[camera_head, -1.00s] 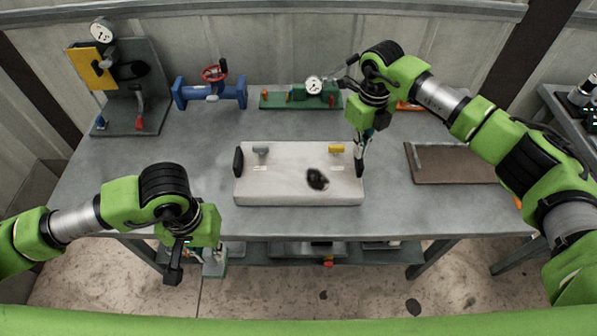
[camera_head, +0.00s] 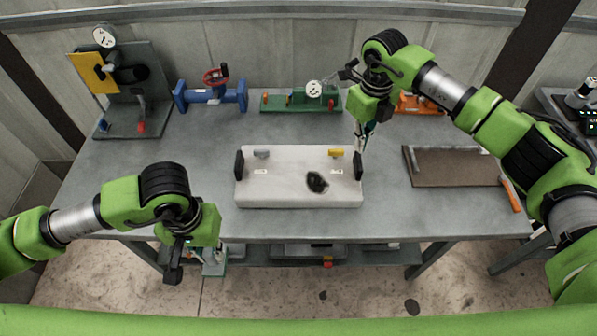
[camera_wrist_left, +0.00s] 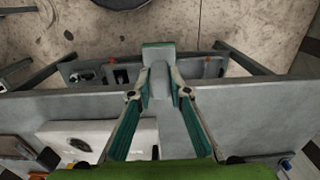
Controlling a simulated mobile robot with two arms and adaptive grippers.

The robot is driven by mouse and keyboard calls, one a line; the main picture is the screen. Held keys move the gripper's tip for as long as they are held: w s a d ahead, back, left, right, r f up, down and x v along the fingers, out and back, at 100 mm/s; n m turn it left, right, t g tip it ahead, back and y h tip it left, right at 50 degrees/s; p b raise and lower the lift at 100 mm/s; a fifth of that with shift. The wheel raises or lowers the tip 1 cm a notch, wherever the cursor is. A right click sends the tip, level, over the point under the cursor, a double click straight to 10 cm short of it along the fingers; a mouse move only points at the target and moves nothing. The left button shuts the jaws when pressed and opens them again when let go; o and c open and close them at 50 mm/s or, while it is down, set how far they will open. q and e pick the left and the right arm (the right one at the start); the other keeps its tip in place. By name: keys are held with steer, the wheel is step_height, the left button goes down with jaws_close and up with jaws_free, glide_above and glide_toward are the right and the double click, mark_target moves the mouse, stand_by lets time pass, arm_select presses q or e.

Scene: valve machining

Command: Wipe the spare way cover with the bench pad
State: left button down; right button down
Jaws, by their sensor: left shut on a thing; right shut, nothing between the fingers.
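The spare way cover (camera_head: 285,192) is a pale, block-shaped piece lying on the bench, with black end pieces. A dark smudge (camera_head: 317,182) marks its top, right of the middle. My left gripper (camera_head: 188,262) is in front of the bench's front edge, left of the cover. In the left wrist view its fingers (camera_wrist_left: 160,92) are shut on a small grey block with a green end (camera_wrist_left: 160,80), seemingly the bench pad. My right gripper (camera_head: 362,145) is shut and empty, above the cover's back right corner, apparently clear of it.
A blue valve (camera_head: 211,93), a green gauge fixture (camera_head: 300,101) and a dial stand (camera_head: 135,115) line the back of the bench (camera_head: 140,195). A brown board (camera_head: 455,168) and an orange-handled tool (camera_head: 511,196) lie right. Bench left of the cover is clear.

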arm_select(q)
steer(key=shift+r, duration=0.4)
arm_select(e)
steer(key=shift+r, duration=0.75)
